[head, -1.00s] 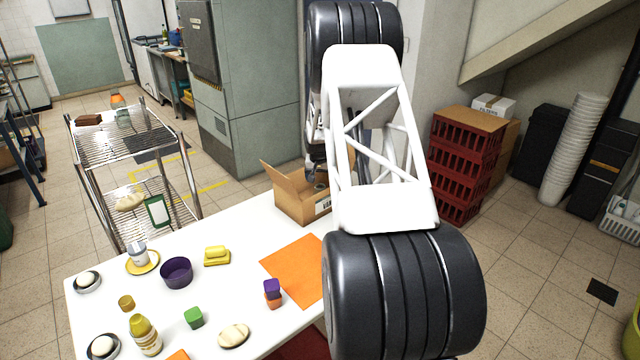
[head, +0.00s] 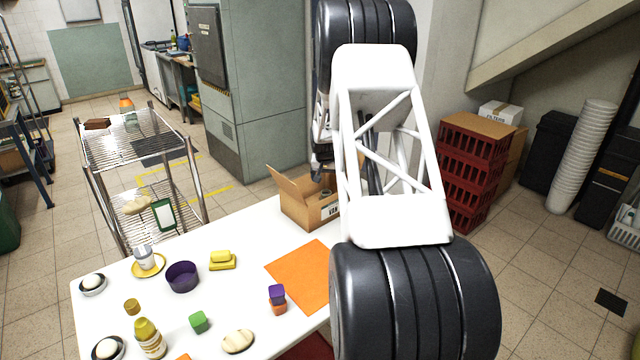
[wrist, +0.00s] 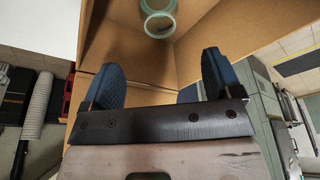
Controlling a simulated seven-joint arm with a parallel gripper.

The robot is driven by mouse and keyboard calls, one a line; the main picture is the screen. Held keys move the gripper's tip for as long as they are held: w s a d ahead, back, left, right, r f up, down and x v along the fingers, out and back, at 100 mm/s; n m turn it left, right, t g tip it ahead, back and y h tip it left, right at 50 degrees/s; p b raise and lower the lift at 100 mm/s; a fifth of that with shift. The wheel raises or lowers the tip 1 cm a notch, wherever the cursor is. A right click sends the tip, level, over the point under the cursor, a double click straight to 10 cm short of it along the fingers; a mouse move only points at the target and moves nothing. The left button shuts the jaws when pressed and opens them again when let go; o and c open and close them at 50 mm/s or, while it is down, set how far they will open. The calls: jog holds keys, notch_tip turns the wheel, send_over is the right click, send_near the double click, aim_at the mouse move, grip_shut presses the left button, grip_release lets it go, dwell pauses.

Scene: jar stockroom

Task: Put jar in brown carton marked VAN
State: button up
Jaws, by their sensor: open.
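The brown carton (head: 297,212) stands open at the far end of the white table, flaps up, with a partly hidden label on its side. In the wrist view its cardboard wall (wrist: 215,28) surrounds a pale green, clear glass jar (wrist: 158,27), seen inside the carton. My gripper (wrist: 158,62) is open, its two blue fingers apart with nothing between them. The jar lies beyond the fingertips, apart from them.
An orange mat (head: 301,272) lies in front of the carton. A purple bowl (head: 182,277), a yellow saucer (head: 160,265) with a white container, a bottle (head: 150,338) and small blocks stand on the table. Red crates (head: 472,180) stand to the right, a wire cart (head: 130,150) to the left.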

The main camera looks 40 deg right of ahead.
jog(key=s+a+r, duration=0.1)
jog(key=a+r, duration=0.3)
jog(key=a, duration=0.1)
jog(key=s+a+r+n, duration=0.1)
jog(key=s+a+r, duration=0.1)
jog(key=a+r, duration=0.3)
jog(key=s+a+r+n, duration=0.1)
jog(key=a+r, duration=0.3)
jog(key=a, duration=0.3)
jog(key=shift+s+r, duration=0.25)
jog(key=shift+s, duration=0.1)
jog(key=s+a+r+n, duration=0.1)
jog(key=s+a+r, duration=0.3)
jog(key=s+a, duration=0.5)
jog(key=s+a+r+n+y, duration=0.15)
jog(key=s+a+r, duration=0.25)
jog(key=s+a, duration=0.5)
jog(key=s+a+r+n, duration=0.2)
jog(key=s+a+r, duration=0.3)
jog(key=s+a, duration=0.4)
jog(key=s+a+f+n, duration=0.1)
jog(key=s+a, duration=0.3)
jog(key=s, duration=0.4)
jog(key=s+a+f+n, duration=0.1)
jog(key=s+a, duration=0.4)
jog(key=s, duration=0.3)
jog(key=shift+f, duration=0.4)
